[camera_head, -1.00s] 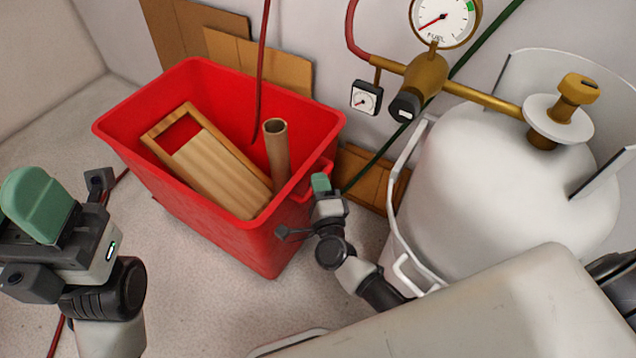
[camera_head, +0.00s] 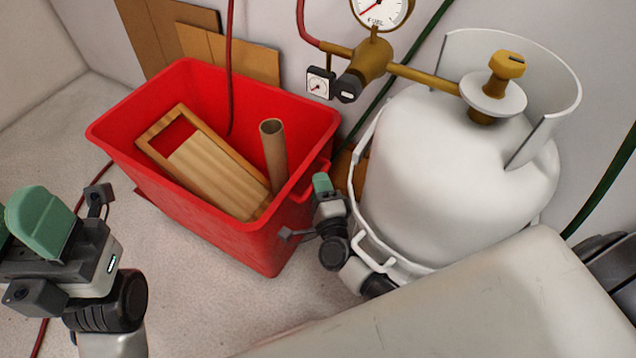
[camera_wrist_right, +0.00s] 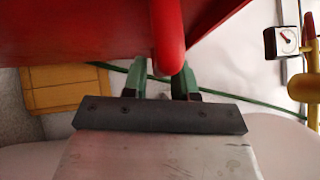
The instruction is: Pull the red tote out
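The red tote (camera_head: 215,225) stands on the floor at the centre left in the head view. It holds a wooden frame-like piece (camera_head: 205,165) and a brown tube (camera_head: 273,155). My right gripper (camera_head: 321,183) is at the tote's right end.
A white gas tank (camera_head: 455,190) with a pale guard rail stands close to the tote's right end and my right gripper. Gauges and brass pipes are on the back wall. Cardboard (camera_head: 235,55) leans behind the tote. A red hose hangs over the tote. Floor (camera_head: 180,290) in front is clear.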

